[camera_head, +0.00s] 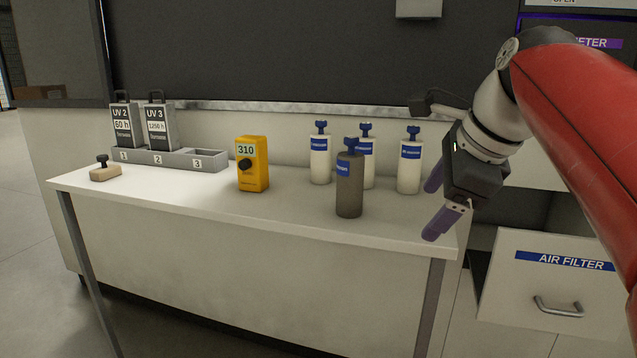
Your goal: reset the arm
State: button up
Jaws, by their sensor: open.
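My gripper (438,205) is at the right end of the white table (250,212), near its front right corner. Its two purple fingers are spread apart, with nothing between them. My red and pale grey arm reaches in from the right side of the picture and covers part of the cabinet behind it. The fingers are close to a white bottle with a blue cap (409,172), which stands to their left. I cannot tell the exact gap between the gripper and the table top.
A dark grey bottle (349,190) stands in front of other white bottles (320,165). A yellow device (252,168) reads 310. At left are a numbered grey rack (180,160) with two UV cartridges (160,128) and a stamp (105,172). An AIR FILTER drawer (545,290) sticks out at right.

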jog(key=s+f+n+h, duration=0.1)
jog(key=s+f+n, duration=0.4)
jog(key=f, duration=0.3)
jog(key=s+f+n+h, duration=0.1)
jog(key=s+f+n, duration=0.3)
jog(key=f+n, duration=0.4)
jog(key=s+a+f+n, duration=0.1)
jog(key=s+f+n, duration=0.4)
jog(key=f+n, duration=0.2)
jog(key=shift+s+f+h, duration=0.3)
jog(key=shift+f+h, duration=0.1)
jog(key=shift+f, duration=0.45)
